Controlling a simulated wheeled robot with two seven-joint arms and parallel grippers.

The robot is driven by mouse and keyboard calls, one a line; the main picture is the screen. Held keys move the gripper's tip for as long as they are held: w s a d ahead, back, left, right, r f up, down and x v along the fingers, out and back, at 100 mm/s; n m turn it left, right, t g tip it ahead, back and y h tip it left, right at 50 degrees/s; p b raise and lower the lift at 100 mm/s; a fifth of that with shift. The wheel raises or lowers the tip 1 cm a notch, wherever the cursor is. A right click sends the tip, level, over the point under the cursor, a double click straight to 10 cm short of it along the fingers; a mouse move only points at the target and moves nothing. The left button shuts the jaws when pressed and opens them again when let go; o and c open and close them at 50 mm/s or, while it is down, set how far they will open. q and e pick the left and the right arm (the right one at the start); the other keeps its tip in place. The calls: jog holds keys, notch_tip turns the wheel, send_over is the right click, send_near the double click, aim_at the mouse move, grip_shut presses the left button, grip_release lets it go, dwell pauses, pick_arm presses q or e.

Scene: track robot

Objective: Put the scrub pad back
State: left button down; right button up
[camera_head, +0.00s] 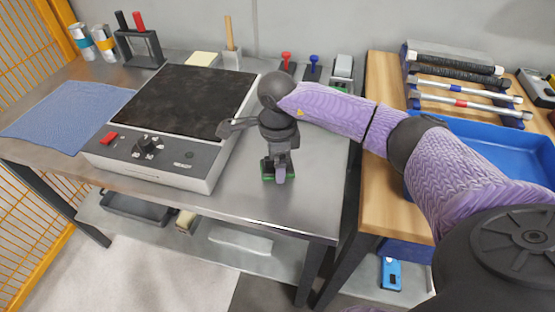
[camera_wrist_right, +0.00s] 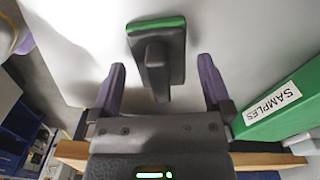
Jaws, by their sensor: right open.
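The scrub pad (camera_head: 265,171), with a green layer under a dark backing and grip, sits on the steel bench right of the hot plate. In the right wrist view the scrub pad (camera_wrist_right: 165,45) shows its green edge and dark handle ahead of the fingers. My right gripper (camera_head: 279,174) points down at the pad in the head view and partly hides it. In the right wrist view my right gripper (camera_wrist_right: 161,64) has its purple fingers apart, one on each side of the handle, with visible gaps. My left gripper is not in view.
The hot plate (camera_head: 183,100) with a dark top stands close left. Red (camera_head: 287,62) and blue (camera_head: 313,67) handled items and a grey block (camera_head: 343,67) line the back. A green box labelled SAMPLES (camera_wrist_right: 275,105) is near the right finger. A blue tray (camera_head: 480,140) lies right.

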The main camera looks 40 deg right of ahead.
pick_arm(q)
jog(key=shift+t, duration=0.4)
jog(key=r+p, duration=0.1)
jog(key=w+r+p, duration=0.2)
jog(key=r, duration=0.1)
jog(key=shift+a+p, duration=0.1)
jog(key=shift+p, duration=0.2)
pick_arm(e)
notch_tip(320, 180, up, 11)
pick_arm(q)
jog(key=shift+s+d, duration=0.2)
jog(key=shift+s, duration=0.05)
